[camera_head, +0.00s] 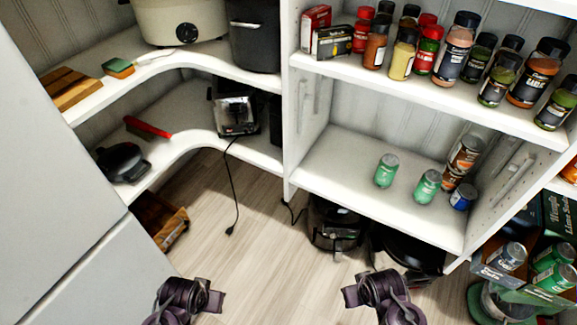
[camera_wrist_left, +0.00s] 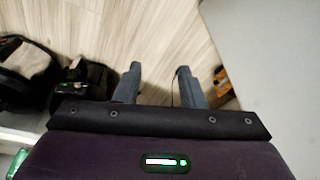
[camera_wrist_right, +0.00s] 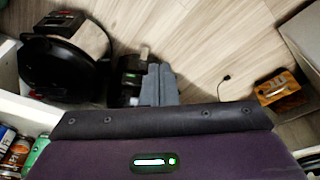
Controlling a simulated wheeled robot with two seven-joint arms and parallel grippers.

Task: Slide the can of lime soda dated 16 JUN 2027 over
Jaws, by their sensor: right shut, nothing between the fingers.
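Two light green cans stand upright on the lower white shelf: the left green can (camera_head: 386,171) and the right green can (camera_head: 427,187), a little nearer the front edge. A box labelled "Lime Soda" (camera_head: 559,222) stands at the lower right, with green cans (camera_head: 553,256) in front of it. No date is legible on any can. My left gripper (camera_head: 216,300) is low over the floor, away from the cans; its fingers are apart and empty in the left wrist view (camera_wrist_left: 156,70). My right gripper (camera_head: 350,297) is also over the floor; its fingers are together in the right wrist view (camera_wrist_right: 158,70).
Stacked dark cans (camera_head: 464,155) and a blue can (camera_head: 462,197) stand right of the green cans. Spice jars (camera_head: 454,45) fill the shelf above. A black appliance (camera_head: 335,225) sits on the floor below. The lower shelf's left part is clear.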

